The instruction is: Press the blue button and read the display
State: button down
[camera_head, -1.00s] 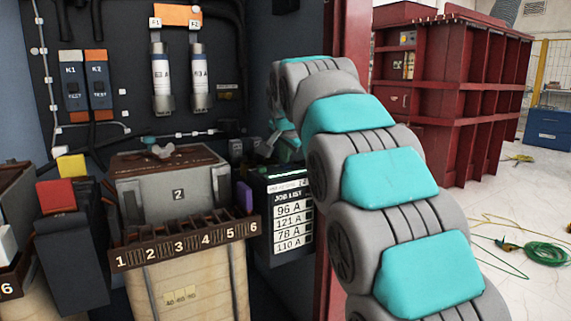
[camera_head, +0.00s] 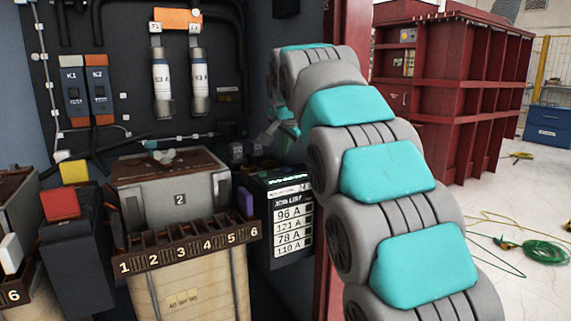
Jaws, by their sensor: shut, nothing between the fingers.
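A dark box (camera_head: 259,226) right of centre carries a job list (camera_head: 293,232) reading 96 A, 121 A, 78 A and 110 A. On its top is a thin display strip (camera_head: 289,179) with small green characters, too small to read. I cannot make out a clearly blue button; a purple block (camera_head: 246,202) stands at the box's left. My gripper (camera_head: 267,137) is small, partly hidden by my own wrist, shut and empty, above and behind the box.
A battery-like unit marked 2 (camera_head: 178,220) stands left of the box, with a numbered rack (camera_head: 190,247) in front. Red (camera_head: 59,204) and yellow (camera_head: 74,171) blocks are further left. Two fuses (camera_head: 163,85) hang above. A red post (camera_head: 345,40) stands right of the cabinet.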

aim_at(285, 169)
jog(key=shift+r+p, duration=0.9)
jog(key=shift+r, duration=0.65)
jog(key=shift+f, duration=0.1)
